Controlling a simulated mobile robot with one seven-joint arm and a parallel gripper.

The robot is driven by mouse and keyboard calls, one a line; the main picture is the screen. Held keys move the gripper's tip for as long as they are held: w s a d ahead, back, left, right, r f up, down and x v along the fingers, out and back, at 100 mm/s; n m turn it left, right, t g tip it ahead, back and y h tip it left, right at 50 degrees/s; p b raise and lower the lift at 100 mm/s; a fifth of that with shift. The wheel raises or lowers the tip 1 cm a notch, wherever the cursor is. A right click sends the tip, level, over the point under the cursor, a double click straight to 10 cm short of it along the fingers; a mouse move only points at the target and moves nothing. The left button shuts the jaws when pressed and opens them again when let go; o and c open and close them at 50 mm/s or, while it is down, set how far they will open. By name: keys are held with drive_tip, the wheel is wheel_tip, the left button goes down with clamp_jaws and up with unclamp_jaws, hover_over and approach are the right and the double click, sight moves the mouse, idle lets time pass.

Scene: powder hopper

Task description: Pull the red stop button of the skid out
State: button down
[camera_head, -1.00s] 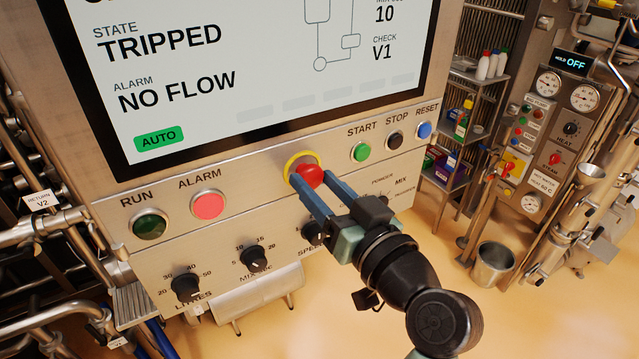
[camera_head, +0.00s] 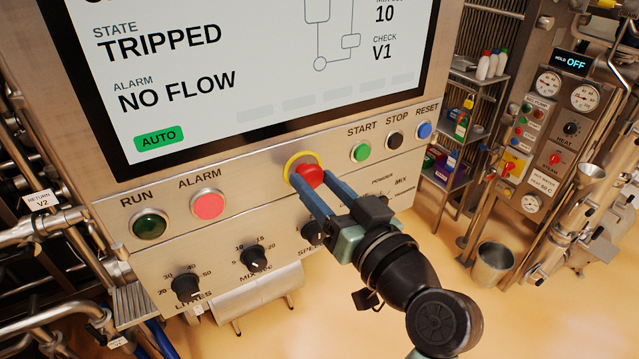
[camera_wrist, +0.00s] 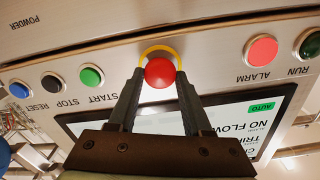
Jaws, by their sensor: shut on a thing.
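The red stop button (camera_head: 310,175) is a round mushroom head on a yellow ring (camera_head: 291,163), on the steel panel below the screen. My gripper (camera_head: 318,187) reaches up to it from the lower right, with one blue finger on each side of the red head. It is shut on the button. In the wrist view the red button (camera_wrist: 159,72) sits between my two fingertips (camera_wrist: 158,82), with the yellow ring behind it. Part of the button's side is hidden by the fingers.
The screen (camera_head: 230,70) reads TRIPPED and NO FLOW. The RUN (camera_head: 149,225) and ALARM (camera_head: 208,204) lamps are left of the button. The green START (camera_head: 361,152), black STOP (camera_head: 394,140) and blue RESET (camera_head: 425,130) buttons are right. Knobs (camera_head: 254,258) sit below.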

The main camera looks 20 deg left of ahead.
idle(0.3)
drive_tip(key=shift+s+d+f+b, duration=0.15)
drive_tip(key=shift+d+b, duration=0.1)
drive_tip(key=shift+b, duration=0.15)
drive_tip(key=shift+s+d+b, duration=0.35)
drive_tip(key=shift+d+b, duration=0.05)
drive_tip(key=shift+b, duration=0.15)
drive_tip(key=shift+w, duration=0.1)
drive_tip(key=c, duration=0.6)
unclamp_jaws()
drive_tip(key=o, duration=0.3)
drive_tip(key=shift+s+d+r, duration=0.15)
drive_tip(key=shift+s+r, duration=0.05)
